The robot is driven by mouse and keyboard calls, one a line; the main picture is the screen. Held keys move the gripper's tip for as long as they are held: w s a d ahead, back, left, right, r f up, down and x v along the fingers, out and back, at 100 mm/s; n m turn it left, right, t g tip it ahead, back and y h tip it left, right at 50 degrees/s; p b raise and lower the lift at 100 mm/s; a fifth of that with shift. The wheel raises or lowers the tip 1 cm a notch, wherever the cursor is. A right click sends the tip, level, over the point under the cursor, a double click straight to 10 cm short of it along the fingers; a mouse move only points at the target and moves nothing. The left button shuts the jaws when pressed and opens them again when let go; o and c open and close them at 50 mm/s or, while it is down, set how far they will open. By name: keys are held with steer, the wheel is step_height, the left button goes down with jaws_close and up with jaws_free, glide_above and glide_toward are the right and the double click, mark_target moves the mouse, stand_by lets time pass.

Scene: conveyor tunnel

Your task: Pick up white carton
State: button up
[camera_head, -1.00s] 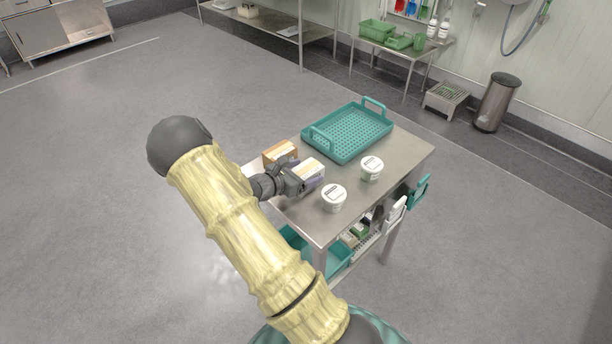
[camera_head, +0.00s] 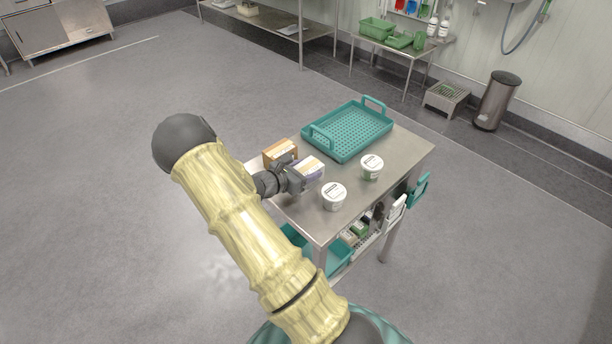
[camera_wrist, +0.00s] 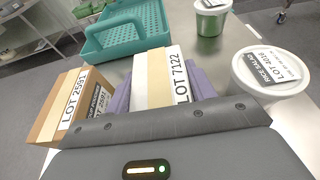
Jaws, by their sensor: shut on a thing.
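The white carton (camera_wrist: 159,75) has a tan tape strip and a label reading LOT 7122. My gripper (camera_wrist: 160,95) is shut on it, with purple finger pads along both sides of the carton. In the head view the white carton (camera_head: 309,167) shows just beyond my gripper (camera_head: 300,178), over the left part of the steel table (camera_head: 393,166). The carton's underside is hidden, so I cannot tell whether it touches the table top.
A brown carton (camera_head: 280,153) marked LOT 2591 stands close on the left. A teal perforated tray (camera_head: 347,131) lies behind. Two white-lidded tubs, one nearer (camera_head: 334,197) and one farther (camera_head: 372,167), stand to the right. A shelf with several items (camera_head: 358,232) is below.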

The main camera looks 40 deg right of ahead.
mark_target(306, 168)
steer(key=shift+r, duration=0.1)
step_height(306, 168, up, 10)
steer(key=shift+f, duration=0.1)
stand_by(0.4)
stand_by(0.4)
